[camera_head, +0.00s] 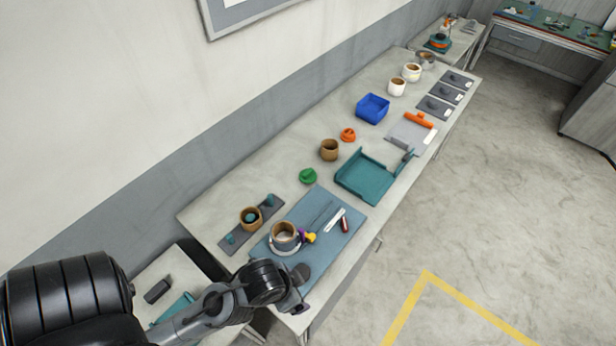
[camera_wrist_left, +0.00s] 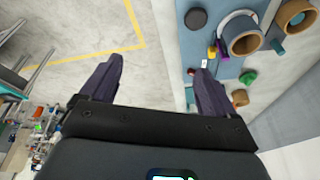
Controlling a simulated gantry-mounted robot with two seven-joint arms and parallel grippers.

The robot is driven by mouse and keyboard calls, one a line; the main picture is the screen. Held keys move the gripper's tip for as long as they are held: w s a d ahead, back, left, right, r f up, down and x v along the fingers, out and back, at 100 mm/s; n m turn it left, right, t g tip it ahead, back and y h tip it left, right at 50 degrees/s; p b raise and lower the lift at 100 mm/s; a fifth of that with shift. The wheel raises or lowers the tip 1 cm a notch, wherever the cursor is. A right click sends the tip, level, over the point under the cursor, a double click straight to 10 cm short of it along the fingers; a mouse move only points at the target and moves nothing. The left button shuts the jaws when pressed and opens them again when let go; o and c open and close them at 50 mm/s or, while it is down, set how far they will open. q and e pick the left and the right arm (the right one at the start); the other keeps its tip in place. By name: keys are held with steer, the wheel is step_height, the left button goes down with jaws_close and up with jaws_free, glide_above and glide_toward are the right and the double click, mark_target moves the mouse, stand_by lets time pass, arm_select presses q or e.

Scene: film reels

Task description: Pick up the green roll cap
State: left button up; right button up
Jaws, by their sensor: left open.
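The green roll cap (camera_head: 308,176) lies on the long table, left of the teal tray and just beyond the blue mat. It also shows in the left wrist view (camera_wrist_left: 249,77), right of my right-hand finger, with clear space between. My left gripper (camera_wrist_left: 158,78) is open and empty, its two dark fingers wide apart. In the head view my left arm comes in from the lower left and its wrist hangs at the table's near end, well short of the cap; the fingers are hard to make out there. My right gripper is not in view.
A blue mat (camera_head: 341,240) holds a large roll (camera_head: 285,236), a dark disc (camera_head: 300,273) and small tools. A brown pot (camera_head: 329,150), an orange cap (camera_head: 348,134), a teal tray (camera_head: 350,185) and a blue bin (camera_head: 373,108) stand farther along. A wall runs behind.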

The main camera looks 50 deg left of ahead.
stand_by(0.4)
arm_select(q)
steer(key=c, duration=0.7)
steer(key=shift+a, duration=0.1)
